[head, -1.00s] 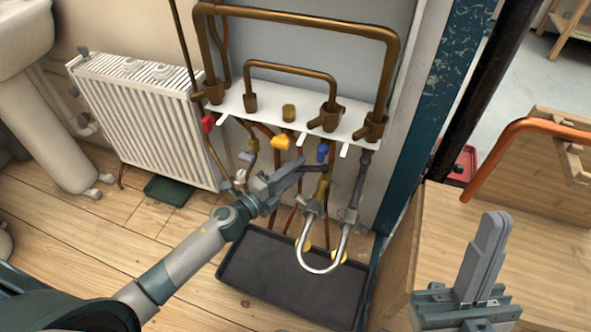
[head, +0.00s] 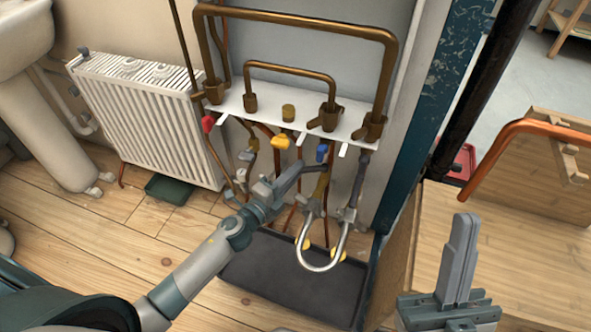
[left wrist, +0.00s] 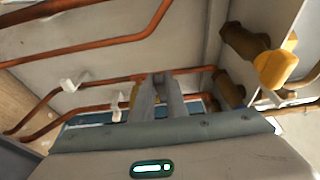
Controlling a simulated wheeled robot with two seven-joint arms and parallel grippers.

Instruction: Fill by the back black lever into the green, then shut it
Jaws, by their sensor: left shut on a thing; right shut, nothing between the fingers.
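My left gripper (head: 302,176) is shut at the dark lever (head: 318,167), which sticks out to the left below the blue handle. The grip appears to be on this lever, though the fingers hide much of it. In the left wrist view the fingers (left wrist: 157,92) are close together, with an unclear yellowish part behind them. My right gripper (head: 462,235) is shut and empty, pointing up at the lower right.
Yellow (head: 280,142), blue (head: 321,152) and red (head: 208,124) handles hang below the white pipe shelf (head: 268,115). A silver U-shaped hose (head: 320,267) hangs above the black tray (head: 265,282). A wooden bench (head: 540,250) stands at right.

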